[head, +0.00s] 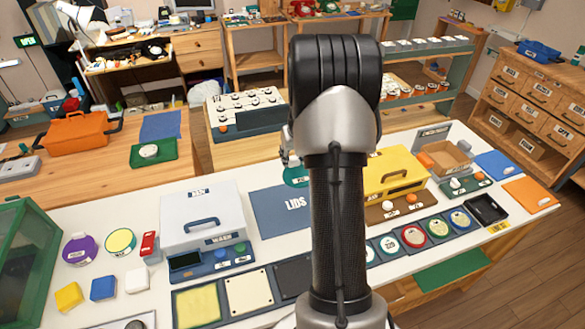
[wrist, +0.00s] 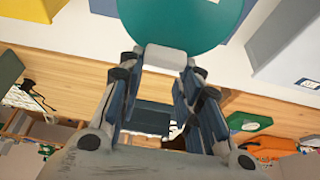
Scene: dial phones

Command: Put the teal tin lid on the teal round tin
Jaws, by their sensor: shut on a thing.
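The teal tin lid (wrist: 190,18) is a flat teal disc at the top of the wrist view. My gripper (wrist: 166,62) is shut on the pale block-like piece at its edge. In the head view a small part of the teal disc (head: 297,177) shows left of my arm, over the top right of the blue LIDS mat; my arm hides the rest. My fingertips (head: 291,158) show only slightly there. A round yellow-topped thing with a teal-looking rim (head: 120,241) stands at the left of the white table. I cannot tell whether it is the teal round tin.
The blue LIDS mat (head: 268,216) has bare room. A white WASH box (head: 200,215) stands left of it. A yellow case (head: 397,170) is right of my arm. A purple round thing (head: 79,249) stands at left. Several ringed discs (head: 413,237) line the right front.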

